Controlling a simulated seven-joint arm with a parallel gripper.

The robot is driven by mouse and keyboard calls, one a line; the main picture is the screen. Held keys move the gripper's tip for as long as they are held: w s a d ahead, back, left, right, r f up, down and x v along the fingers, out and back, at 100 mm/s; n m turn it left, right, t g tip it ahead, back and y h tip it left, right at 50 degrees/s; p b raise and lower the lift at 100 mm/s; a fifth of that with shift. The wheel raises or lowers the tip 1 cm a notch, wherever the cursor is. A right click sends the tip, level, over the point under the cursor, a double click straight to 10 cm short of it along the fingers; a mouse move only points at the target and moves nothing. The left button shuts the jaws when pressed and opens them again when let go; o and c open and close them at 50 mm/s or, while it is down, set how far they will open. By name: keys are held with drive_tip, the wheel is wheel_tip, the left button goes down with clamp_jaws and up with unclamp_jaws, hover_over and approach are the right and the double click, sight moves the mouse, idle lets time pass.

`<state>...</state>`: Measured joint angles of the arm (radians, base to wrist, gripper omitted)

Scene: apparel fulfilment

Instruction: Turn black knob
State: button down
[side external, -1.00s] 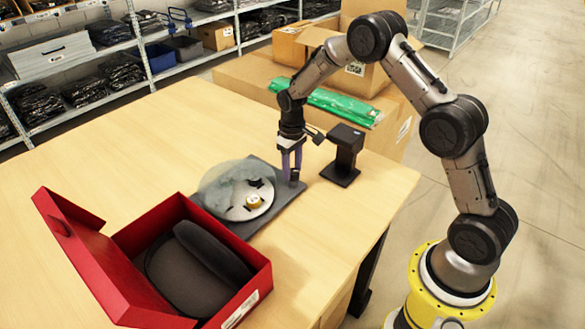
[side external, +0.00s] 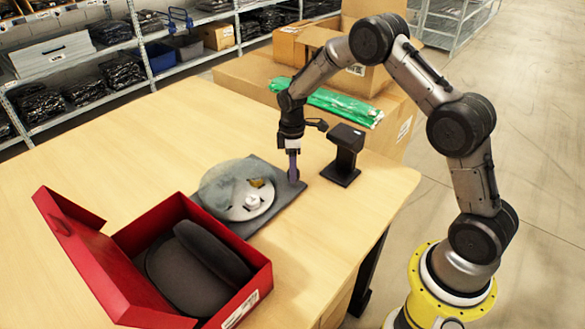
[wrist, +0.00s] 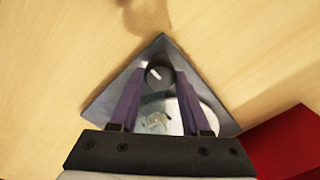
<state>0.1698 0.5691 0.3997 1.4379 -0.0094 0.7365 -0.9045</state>
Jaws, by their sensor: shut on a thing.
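The black knob (wrist: 158,75) is round with a white mark. It stands near the corner of a dark grey base plate (side external: 236,228). My gripper (wrist: 157,80) points down over that corner, its purple fingers on both sides of the knob and shut on it. In the side external view my gripper (side external: 293,178) hides most of the knob. A round silver disc (side external: 238,210) lies on the plate under a clear, domed cover (side external: 228,180). A small white piece and a tan patch show on the disc.
An open red box (side external: 215,308) with dark grey contents stands in front of the plate. A black stand (side external: 345,155) stands close to the right of my gripper. The table (side external: 110,145) is clear at the left and back.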

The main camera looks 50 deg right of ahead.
drive_tip(key=shift+r, duration=0.1)
idle(0.3)
drive_tip(key=shift+c, duration=1.8)
unclamp_jaws()
wheel_tip(320, 180, up, 14)
